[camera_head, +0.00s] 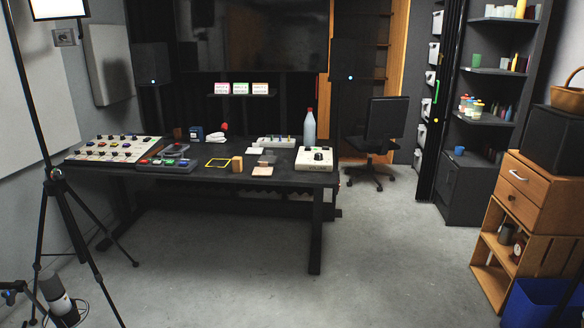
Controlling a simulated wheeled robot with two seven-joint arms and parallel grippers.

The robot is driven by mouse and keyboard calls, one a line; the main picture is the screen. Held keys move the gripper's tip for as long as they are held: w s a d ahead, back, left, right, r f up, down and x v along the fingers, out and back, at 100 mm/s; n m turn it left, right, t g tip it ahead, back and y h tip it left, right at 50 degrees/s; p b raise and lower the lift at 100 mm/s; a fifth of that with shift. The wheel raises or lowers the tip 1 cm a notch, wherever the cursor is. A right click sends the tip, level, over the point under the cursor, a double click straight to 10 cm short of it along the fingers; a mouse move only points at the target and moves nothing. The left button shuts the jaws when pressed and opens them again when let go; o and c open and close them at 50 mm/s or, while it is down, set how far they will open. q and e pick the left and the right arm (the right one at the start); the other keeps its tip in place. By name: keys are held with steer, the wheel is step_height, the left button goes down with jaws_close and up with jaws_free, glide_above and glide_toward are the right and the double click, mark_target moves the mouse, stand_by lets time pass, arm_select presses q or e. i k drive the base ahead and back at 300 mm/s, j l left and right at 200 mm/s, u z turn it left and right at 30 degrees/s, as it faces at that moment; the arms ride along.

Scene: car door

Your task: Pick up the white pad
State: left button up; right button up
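A small flat white piece (255,151), which looks like the white pad, lies on the black desk (215,179) near its middle. It is small and far off, so its details are unclear. A dark grey flat piece (267,158) lies just to its right and front. A pale beige flat square (262,171) lies nearer the desk's front edge. Neither of my grippers can be made out in this view. Nothing is seen touching the white piece.
A wooden block (237,164), a yellow frame (217,164), a white knob box (314,159) and a bottle (309,127) share the desk. Button panels (114,149) fill its left. A tripod stand (68,205) stands front left. The floor (400,250) before the desk is open.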

mark_target(256, 151)
steer(key=i+j+u, duration=0.15)
steer(key=i, duration=1.25)
steer(key=i+j+z, duration=0.4)
steer(key=i, duration=0.2)
steer(key=i+j+z, duration=0.4)
steer(key=i+j, duration=0.15)
steer(key=j, duration=0.1)
